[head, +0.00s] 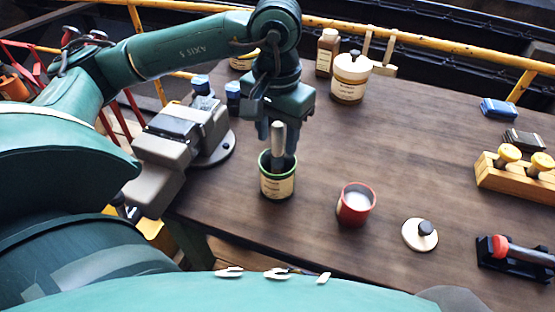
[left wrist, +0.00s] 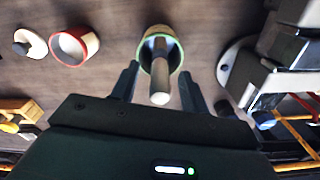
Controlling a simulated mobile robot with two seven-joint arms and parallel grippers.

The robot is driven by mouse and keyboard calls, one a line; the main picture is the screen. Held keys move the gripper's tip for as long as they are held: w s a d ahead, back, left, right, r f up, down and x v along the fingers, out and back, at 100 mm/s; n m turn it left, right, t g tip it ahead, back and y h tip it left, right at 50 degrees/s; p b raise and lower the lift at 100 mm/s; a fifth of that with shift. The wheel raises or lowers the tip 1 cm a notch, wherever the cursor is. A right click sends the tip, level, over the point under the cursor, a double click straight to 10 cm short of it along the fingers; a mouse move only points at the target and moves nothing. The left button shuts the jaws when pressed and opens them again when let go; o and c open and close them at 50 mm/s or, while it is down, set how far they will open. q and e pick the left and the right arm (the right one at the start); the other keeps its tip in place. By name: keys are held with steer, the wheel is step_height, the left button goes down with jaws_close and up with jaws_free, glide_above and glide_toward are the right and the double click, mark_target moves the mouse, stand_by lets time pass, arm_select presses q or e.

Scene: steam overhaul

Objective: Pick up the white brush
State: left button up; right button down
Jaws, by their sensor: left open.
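The brush (head: 278,138) has a pale, thick handle and stands upright in a dark green tin (head: 278,188) with a cream label. Its lower end is hidden inside the tin. My left gripper (head: 279,128) points down over the tin, its fingers around the upper handle. In the left wrist view the brush handle (left wrist: 160,92) rises between the two spread fingertips of the left gripper (left wrist: 158,78), with gaps on both sides. The green tin's rim (left wrist: 147,38) shows behind it. My right gripper is not in view.
A grey vise (head: 190,130) stands close left of the tin. A red tin (head: 356,204) with white contents and a round lid (head: 420,234) lie to the right. A large white jar (head: 350,78) and brown bottle (head: 327,52) stand behind. The table's middle right is clear.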

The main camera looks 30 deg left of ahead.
mark_target(277, 145)
arm_select(q)
steer(key=shift+w+f, duration=0.1)
steer(key=shift+f, duration=1.4)
steer(key=shift+c, duration=0.3)
jaws_close()
